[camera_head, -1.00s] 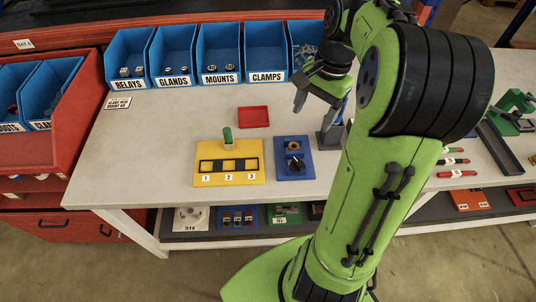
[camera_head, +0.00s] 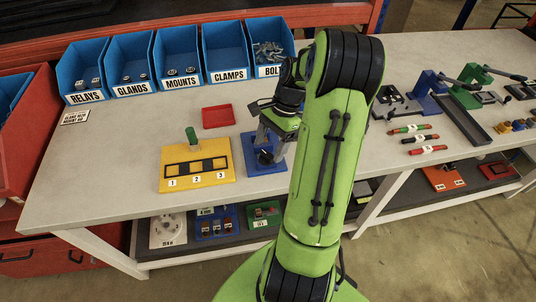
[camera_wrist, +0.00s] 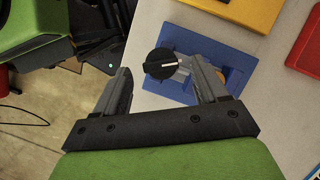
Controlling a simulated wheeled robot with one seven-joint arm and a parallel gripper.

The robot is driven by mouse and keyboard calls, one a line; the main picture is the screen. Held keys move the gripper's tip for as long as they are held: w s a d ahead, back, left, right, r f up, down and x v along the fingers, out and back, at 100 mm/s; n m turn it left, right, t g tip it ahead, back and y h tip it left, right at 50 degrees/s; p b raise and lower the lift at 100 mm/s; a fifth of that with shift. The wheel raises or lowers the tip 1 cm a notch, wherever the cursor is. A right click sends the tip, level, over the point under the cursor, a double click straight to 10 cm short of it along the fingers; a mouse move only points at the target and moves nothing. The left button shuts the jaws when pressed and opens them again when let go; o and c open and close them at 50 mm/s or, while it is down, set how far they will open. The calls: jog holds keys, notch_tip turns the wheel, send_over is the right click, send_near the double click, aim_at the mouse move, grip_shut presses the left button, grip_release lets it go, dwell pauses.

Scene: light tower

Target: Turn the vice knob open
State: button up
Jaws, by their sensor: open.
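The vice knob (camera_wrist: 160,64) is a round black knob with a white line, on a blue base plate (camera_wrist: 184,37). In the head view the blue plate (camera_head: 256,168) lies on the table beside a yellow block, with the dark knob (camera_head: 265,157) partly hidden by my gripper. My gripper (camera_head: 268,140) is over the plate. In the wrist view its two fingers (camera_wrist: 157,70) are open, one on each side of the knob, with nothing held. Whether a finger touches the knob I cannot tell. An orange-brown part beside the knob is mostly hidden by the right finger.
A yellow block (camera_head: 196,178) with a green peg stands just left of the plate. A red tray (camera_head: 218,116) lies behind. Labelled blue bins (camera_head: 228,62) line the back. Green and blue clamp fixtures (camera_head: 428,97) stand at the right. The table's front edge is close.

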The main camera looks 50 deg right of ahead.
jog(key=shift+x, duration=1)
jog(key=c, duration=1.1)
jog(key=shift+o, duration=0.2)
